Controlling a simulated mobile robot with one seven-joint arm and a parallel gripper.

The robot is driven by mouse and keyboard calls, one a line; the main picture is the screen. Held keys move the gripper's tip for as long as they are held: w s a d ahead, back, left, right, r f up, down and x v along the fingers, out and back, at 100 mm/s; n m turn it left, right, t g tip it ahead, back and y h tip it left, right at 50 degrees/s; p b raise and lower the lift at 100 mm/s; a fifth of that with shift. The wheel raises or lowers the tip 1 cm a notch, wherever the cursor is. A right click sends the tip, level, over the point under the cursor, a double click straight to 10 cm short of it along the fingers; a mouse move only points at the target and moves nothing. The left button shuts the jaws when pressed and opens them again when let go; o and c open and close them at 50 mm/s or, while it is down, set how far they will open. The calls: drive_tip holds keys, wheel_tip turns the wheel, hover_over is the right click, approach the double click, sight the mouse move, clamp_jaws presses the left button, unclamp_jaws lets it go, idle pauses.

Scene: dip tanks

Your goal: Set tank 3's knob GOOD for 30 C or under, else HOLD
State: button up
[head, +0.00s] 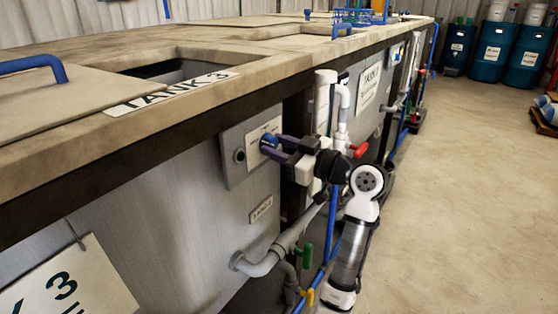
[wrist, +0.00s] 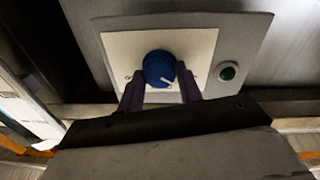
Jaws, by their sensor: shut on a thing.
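The blue knob (head: 268,139) is on a white plate (head: 258,150) on the grey control box (head: 228,142) at tank 3's side. In the wrist view the knob (wrist: 157,66) is face-on, with a white pointer mark toward its lower right. The plate's (wrist: 120,46) lettering beside the knob is partly hidden and too small to read. My gripper (head: 277,146) is shut on the knob, one dark finger on each side; its fingers also show in the wrist view (wrist: 159,86). The "TANK 3" label (head: 170,92) lies on the rim above. No temperature reading is legible.
A round green button or lamp (wrist: 228,71) sits beside the plate. White pipes (head: 341,108) and a red valve handle (head: 359,149) stand close to the right of my gripper. A hanging sign (head: 66,286) is at lower left.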

drive_tip(key=shift+n+b, duration=0.5)
drive_tip(key=o, duration=1)
drive_tip(key=v, duration=1.4)
